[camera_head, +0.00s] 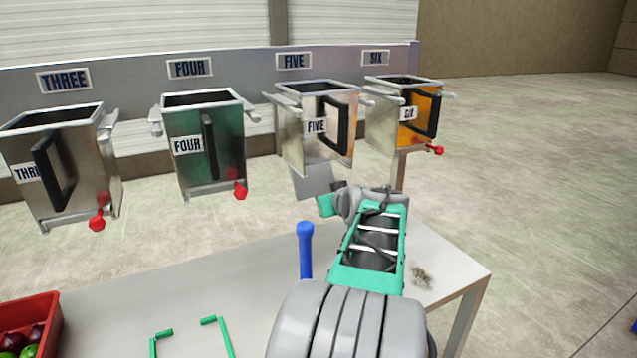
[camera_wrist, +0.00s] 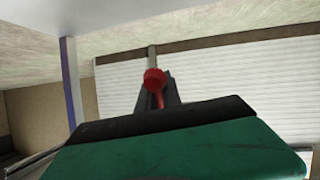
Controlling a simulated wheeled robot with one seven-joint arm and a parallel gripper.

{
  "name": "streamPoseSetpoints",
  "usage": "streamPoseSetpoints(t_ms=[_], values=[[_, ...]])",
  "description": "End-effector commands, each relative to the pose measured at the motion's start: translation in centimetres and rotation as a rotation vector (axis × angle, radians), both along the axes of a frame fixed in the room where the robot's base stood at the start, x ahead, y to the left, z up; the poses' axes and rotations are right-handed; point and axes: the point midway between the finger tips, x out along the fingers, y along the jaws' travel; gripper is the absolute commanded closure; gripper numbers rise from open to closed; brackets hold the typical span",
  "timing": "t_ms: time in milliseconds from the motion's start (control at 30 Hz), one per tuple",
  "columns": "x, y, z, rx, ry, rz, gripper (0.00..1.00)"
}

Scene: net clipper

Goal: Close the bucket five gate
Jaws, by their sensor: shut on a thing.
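Bucket five (camera_head: 290,140) is a metal hopper with a black handle and a FIVE label, in the back row of the head view. A grey plate (camera_head: 313,181), which looks like its gate, hangs below it at a slant. My gripper (camera_head: 337,193) is just below and in front of this bucket. In the wrist view, a red ball-ended lever (camera_wrist: 155,79) shows at the dark fingers, and my gripper is shut on it. Bucket five's lever is hidden in the head view.
Buckets three (camera_head: 85,160), four (camera_head: 225,150) and six (camera_head: 388,130) hang alongside, with red levers below. A grey table (camera_head: 120,300) lies in front, holding a red crate (camera_head: 45,312), a blue-handled item (camera_head: 305,250) and green pieces (camera_head: 210,321). Open floor lies to the right.

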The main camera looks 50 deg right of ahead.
Motion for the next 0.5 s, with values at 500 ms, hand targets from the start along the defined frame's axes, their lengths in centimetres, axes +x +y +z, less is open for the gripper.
streamPoseSetpoints(t_ms=[500], values=[[-4.0,1.8,3.1,0.103,0.255,0.006,1.00]])
